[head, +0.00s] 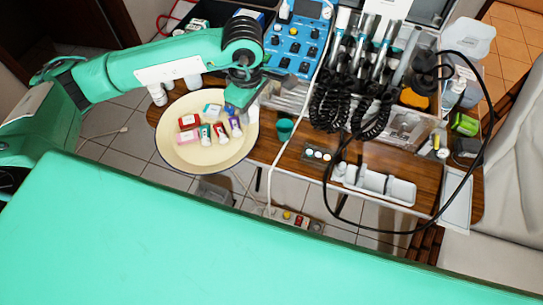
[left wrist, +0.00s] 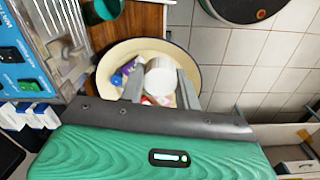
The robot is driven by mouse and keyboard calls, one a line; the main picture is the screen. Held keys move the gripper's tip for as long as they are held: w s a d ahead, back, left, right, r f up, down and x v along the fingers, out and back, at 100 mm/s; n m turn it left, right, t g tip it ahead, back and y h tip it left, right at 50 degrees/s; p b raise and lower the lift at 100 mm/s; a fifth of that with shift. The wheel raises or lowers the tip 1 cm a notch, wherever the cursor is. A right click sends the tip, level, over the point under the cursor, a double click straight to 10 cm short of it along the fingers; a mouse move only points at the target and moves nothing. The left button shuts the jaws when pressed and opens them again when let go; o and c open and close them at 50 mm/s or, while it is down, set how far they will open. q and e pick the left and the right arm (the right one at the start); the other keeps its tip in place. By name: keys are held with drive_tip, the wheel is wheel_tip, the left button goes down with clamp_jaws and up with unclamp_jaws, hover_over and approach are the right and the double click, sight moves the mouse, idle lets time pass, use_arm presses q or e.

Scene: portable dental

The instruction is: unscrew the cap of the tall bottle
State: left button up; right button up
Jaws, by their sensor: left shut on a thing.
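My left gripper (head: 246,98) is over the right edge of a round cream tray, pointing down. In the left wrist view its two fingers (left wrist: 163,88) are closed on a white round piece (left wrist: 160,76), which looks like a cap. The tray lies behind and below it. My right gripper is not in view.
The cream tray (head: 190,157) holds several small tubes and boxes. A green cup (head: 285,129) stands right of it. A blue control panel (head: 300,38) and dental handpieces with coiled black hoses (head: 340,105) stand farther right. Bare wooden tabletop (head: 268,150) shows near the cup.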

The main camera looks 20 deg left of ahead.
use_arm(q)
drive_tip(key=n, duration=0.2)
drive_tip(key=d+n, duration=0.1)
drive_tip(key=n, duration=0.1)
drive_tip(key=shift+w+f+b, duration=0.2)
drive_tip(key=shift+w+b, duration=0.05)
drive_tip(key=shift+b, duration=0.1)
drive_tip(key=n, duration=0.3)
drive_tip(key=shift+w+d+n+b, duration=0.2)
drive_tip(key=shift+n+b, duration=0.15)
drive_tip(key=shift+n, duration=0.05)
drive_tip(key=n, duration=0.4)
drive_tip(key=n+b, duration=0.4)
drive_tip(key=n, duration=1.7)
hover_over(271, 156)
wheel_tip(271, 156, down, 16)
wheel_tip(271, 156, down, 4)
drive_tip(key=shift+f, duration=0.25)
drive_tip(key=shift+w+f, duration=0.1)
drive_tip(key=shift+f, duration=0.15)
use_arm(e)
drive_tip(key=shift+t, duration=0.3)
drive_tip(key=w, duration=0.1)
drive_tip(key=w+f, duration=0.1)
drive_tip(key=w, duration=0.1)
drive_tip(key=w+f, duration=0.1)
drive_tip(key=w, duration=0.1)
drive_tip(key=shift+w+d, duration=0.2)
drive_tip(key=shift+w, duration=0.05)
